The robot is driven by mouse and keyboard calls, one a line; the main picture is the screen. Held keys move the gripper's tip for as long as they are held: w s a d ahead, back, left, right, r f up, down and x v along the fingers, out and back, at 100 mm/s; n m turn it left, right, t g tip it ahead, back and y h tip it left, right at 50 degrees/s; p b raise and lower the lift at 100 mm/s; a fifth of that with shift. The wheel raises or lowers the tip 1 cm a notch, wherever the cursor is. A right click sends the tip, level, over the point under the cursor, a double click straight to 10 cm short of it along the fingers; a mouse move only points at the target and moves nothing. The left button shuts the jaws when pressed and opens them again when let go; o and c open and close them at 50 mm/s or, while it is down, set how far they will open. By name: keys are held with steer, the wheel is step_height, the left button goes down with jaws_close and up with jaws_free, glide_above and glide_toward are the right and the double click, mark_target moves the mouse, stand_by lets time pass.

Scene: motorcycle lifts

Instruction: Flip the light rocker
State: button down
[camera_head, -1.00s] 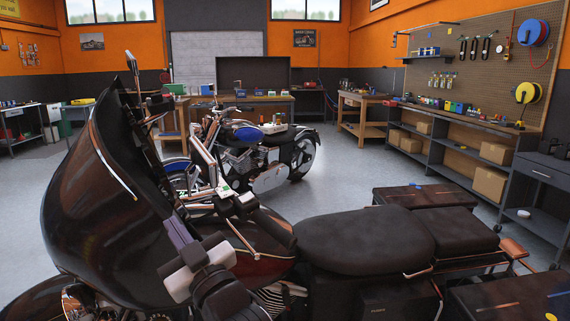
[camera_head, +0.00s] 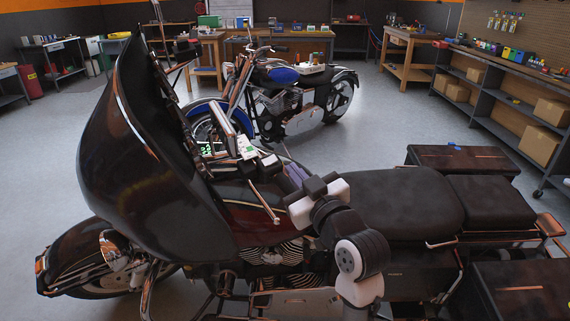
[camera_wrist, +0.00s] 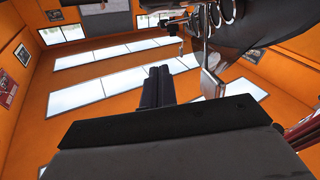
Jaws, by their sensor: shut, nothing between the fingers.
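The near motorcycle (camera_head: 385,205) has a dark fairing on the left and handlebar controls behind it. A small white-and-green part (camera_head: 247,144) and a black control housing (camera_head: 269,166) show on its near handlebar. I cannot make out the light rocker for certain. My gripper (camera_head: 291,171) is just right of the black housing in the picture, in front of the tank; whether it touches is unclear. In the wrist view, my gripper's dark fingers (camera_wrist: 158,86) are together and empty. Round gauges (camera_wrist: 205,18) and a flat silver part (camera_wrist: 212,83) show to their right.
The large fairing (camera_head: 150,165) and a lever (camera_head: 263,204) lie close around the handlebar. A blue motorcycle (camera_head: 285,92) stands behind. Shelves (camera_head: 510,105) run along the right wall. Clear floor (camera_head: 385,135) lies between.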

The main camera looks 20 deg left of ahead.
steer(key=r+p, duration=0.1)
steer(key=p, duration=0.3)
glide_above(270, 160)
steer(key=v, duration=0.4)
steer(key=shift+w+a+f, duration=0.1)
steer(key=shift+w+f, duration=0.1)
steer(key=shift+f, duration=0.25)
steer(key=shift+w+a+f, duration=0.1)
steer(key=shift+w+f, duration=0.1)
steer(key=shift+f, duration=0.3)
steer(key=shift+w+f, duration=0.25)
steer(key=shift+f, duration=0.35)
